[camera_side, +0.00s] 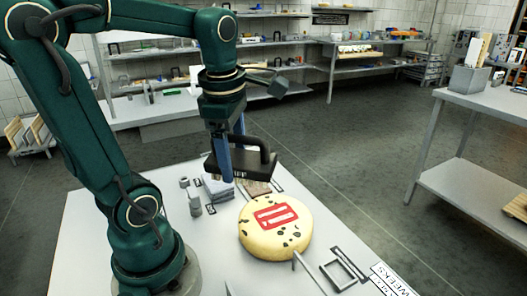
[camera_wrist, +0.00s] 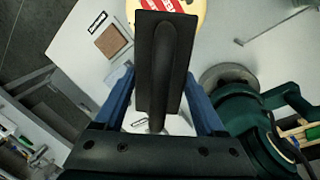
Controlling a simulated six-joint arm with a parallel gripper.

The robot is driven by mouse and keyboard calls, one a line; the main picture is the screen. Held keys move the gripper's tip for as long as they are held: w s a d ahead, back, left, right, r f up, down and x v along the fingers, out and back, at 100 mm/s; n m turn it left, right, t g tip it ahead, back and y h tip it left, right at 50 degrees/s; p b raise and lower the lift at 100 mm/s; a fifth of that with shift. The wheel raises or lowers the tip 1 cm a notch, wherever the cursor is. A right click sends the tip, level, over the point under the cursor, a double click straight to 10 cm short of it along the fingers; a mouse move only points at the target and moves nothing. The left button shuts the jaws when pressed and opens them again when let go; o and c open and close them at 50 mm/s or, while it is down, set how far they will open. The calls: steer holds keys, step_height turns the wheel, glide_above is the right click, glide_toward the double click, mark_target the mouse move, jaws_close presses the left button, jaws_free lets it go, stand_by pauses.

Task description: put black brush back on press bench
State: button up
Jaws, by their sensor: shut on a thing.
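My gripper (camera_side: 223,160) is shut on the black brush (camera_side: 250,162), a dark block with a looped handle. It holds the brush in the air above the light grey bench (camera_side: 205,258) in front of me. In the wrist view the brush (camera_wrist: 170,80) lies between the blue fingers of my gripper (camera_wrist: 160,90) and covers part of the cheese wheel. The pale round cheese wheel (camera_side: 262,246) with dark spots and a red mark lies on the bench, below and to the right of the brush. I cannot tell which surface is named the press bench.
Small grey cylinders (camera_side: 195,206), a grey stack (camera_side: 217,188) and a brown square pad (camera_wrist: 124,43) are on the bench behind the cheese. A dark frame (camera_side: 343,273) and a lettered plate (camera_side: 393,281) lie at its front right. Another bench (camera_side: 487,101) stands at the right.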

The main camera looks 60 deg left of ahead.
steer(key=w+a+r+n, duration=0.2)
steer(key=w+a+r, duration=0.2)
steer(key=w+a, duration=0.2)
steer(key=w+a+f+n+g, duration=0.1)
steer(key=w+a+f+n, duration=0.1)
steer(key=a, duration=0.4)
steer(key=w+a+f+n, duration=0.1)
steer(key=w+a+n, duration=0.1)
steer(key=a, duration=0.5)
steer(key=shift+s+a+f+n+h, duration=0.15)
steer(key=shift+s+a+f+n, duration=0.65)
steer(key=shift+f, duration=1.9)
steer(key=shift+s+a+f+n+h, duration=0.1)
steer(key=shift+a+f+h, duration=0.1)
steer(key=shift+a+f, duration=1.9)
steer(key=shift+s+a+f+n+h, duration=0.15)
steer(key=shift+s+a+f+n, duration=0.3)
steer(key=shift+f, duration=2.85)
steer(key=o, duration=1.6)
steer(key=shift+f, duration=0.15)
steer(key=shift+c, duration=0.2)
